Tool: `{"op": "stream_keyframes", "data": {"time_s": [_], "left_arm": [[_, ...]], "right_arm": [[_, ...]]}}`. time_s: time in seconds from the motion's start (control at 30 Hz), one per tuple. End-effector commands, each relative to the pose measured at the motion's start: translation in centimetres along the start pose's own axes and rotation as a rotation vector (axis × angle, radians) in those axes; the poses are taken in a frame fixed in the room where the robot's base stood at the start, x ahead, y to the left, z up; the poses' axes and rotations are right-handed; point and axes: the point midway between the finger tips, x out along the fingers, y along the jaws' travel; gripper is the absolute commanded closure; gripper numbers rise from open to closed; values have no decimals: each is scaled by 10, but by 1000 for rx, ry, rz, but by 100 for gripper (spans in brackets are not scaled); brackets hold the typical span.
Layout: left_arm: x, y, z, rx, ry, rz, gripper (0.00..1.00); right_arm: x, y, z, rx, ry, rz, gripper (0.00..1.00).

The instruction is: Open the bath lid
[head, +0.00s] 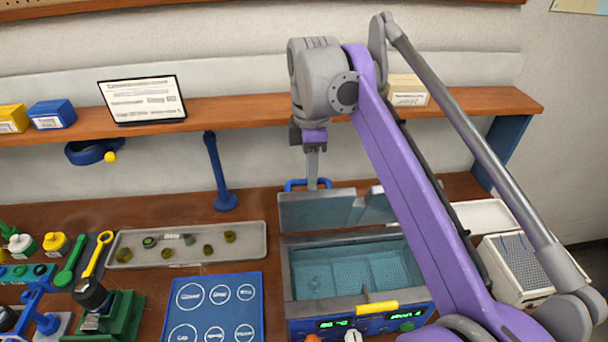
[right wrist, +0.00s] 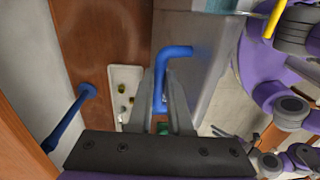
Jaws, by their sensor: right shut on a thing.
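The bath (head: 288,283) stands on the bench, and its inside with mesh baskets (head: 350,276) shows. Its grey lid (head: 310,212) is raised at the back, tilted up from the far rim. A blue lid handle (head: 294,184) is at the lid's upper edge; it also shows in the right wrist view (right wrist: 177,52). My right gripper (head: 313,183) reaches down from above and is shut on the handle. In the right wrist view its two fingers (right wrist: 162,100) have the handle between them. My right arm hides part of the lid's right side. My left gripper is not in view.
A wooden shelf (head: 240,108) runs behind. A blue post (head: 219,175) stands left of the lid. A grey tray (head: 190,255) with small parts and a blue mat (head: 213,305) lie left of the bath. A white box (head: 510,275) stands at right.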

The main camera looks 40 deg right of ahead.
Motion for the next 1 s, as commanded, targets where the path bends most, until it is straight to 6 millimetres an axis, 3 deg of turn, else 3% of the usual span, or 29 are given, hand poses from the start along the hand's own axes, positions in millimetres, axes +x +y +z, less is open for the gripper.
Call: {"op": "stream_keyframes", "data": {"time_s": [0.5,1.0], "left_arm": [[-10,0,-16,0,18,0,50],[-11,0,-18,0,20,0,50]], "right_arm": [[12,68,2,3,-4,-1,100],[27,95,3,4,-5,4,100]]}}
